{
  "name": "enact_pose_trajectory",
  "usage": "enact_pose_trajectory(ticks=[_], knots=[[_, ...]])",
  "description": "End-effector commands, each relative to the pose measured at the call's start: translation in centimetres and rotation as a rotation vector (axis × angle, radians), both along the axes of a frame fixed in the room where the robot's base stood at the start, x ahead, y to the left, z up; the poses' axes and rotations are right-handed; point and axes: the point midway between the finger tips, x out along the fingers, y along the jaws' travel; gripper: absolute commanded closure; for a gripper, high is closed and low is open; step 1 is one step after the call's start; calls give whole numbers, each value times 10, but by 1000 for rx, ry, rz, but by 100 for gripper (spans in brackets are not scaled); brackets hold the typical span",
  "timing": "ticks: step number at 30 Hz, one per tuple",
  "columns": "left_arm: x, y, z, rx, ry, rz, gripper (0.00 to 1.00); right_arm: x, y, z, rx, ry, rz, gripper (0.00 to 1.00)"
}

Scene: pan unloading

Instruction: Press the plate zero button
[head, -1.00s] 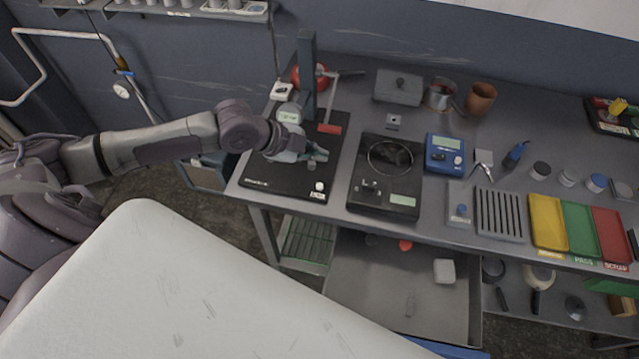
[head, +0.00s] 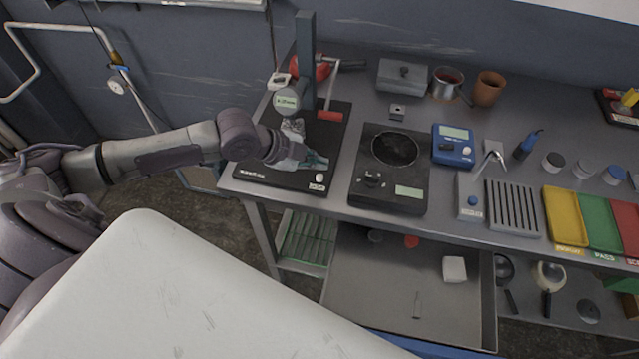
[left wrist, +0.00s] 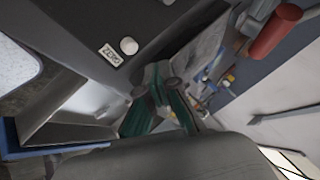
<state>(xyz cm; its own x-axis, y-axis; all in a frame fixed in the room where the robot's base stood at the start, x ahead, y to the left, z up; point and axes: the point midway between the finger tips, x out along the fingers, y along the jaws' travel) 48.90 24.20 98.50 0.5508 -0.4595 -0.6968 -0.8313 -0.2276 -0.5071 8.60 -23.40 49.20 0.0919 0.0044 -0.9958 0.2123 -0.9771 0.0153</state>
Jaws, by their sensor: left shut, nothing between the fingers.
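The zero button is a small white round knob (head: 319,178) at the front right corner of a black plate (head: 262,177), beside a label reading ZERO. In the left wrist view the button (left wrist: 129,46) and its label are plain. My left gripper (head: 318,162) has green-tipped fingers and is shut and empty. It is just behind the button in the head view, over the plate, with a small gap between them in the picture. The shut fingertips also show in the left wrist view (left wrist: 158,74). I cannot tell their height above the plate. My right gripper is out of view.
A dark upright post (head: 306,65) with a round gauge (head: 287,101) and a red-handled lever (head: 330,115) rises behind my gripper. A black scale (head: 352,185) stands to the right, then a blue meter (head: 453,148). An open drawer (head: 390,300) is below the bench.

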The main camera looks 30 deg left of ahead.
Motion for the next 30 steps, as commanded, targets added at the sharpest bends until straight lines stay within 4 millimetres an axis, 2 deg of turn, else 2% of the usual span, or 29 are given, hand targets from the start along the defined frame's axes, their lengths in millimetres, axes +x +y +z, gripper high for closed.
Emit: enact_pose_trajectory(ticks=[1, 6, 30], knots=[[0, 0, -8, 0, 0, 0, 100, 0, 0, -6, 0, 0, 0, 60], [0, 0, -18, 0, -1, 1, 100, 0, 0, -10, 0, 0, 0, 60], [0, 0, -18, -1, 0, 1, 100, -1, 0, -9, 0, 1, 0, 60]])
